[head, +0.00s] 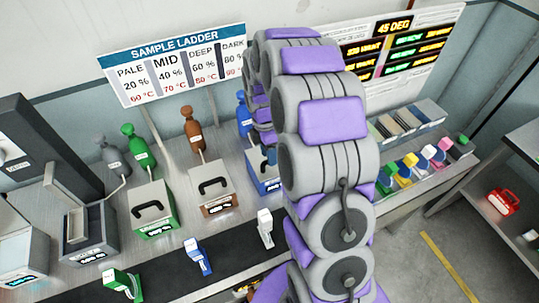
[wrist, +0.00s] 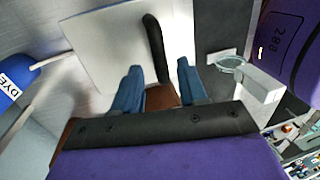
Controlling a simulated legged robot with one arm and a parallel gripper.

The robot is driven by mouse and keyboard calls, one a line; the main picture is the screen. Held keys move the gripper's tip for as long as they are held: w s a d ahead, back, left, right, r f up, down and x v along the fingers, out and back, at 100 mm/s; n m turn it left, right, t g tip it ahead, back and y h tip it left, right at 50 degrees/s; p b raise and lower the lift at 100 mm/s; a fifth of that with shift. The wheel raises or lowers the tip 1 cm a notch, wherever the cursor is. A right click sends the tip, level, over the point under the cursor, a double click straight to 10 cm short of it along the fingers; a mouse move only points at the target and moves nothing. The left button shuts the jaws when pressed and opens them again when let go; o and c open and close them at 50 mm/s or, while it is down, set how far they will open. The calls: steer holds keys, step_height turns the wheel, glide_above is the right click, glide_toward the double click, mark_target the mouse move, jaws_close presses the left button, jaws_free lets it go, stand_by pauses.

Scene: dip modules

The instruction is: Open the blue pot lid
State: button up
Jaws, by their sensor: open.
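The blue pot (head: 266,187) stands on the bench in the head view, right of the brown pot, largely hidden behind my arm. In the wrist view, a pale metal lid (wrist: 105,45) with a black curved handle (wrist: 154,45) lies ahead of my gripper (wrist: 160,82). A blue dye bottle (wrist: 10,85) beside this lid suggests it belongs to the blue pot, but its sides are hidden. My gripper is open and empty, its two blue fingers apart. The handle's near end lies close to the gap between them; contact is unclear.
The brown pot (head: 215,190) and green pot (head: 154,210) stand to the left, with dye bottles behind. Brown surface (wrist: 160,97) shows below my fingers. A dark strip runs along the bench front.

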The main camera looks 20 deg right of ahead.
steer(key=shift+s+a+f, duration=0.15)
steer(key=shift+f, duration=0.2)
steer(key=shift+d, duration=0.7)
steer(key=shift+c, duration=0.9)
steer(key=shift+a, duration=0.35)
jaws_close()
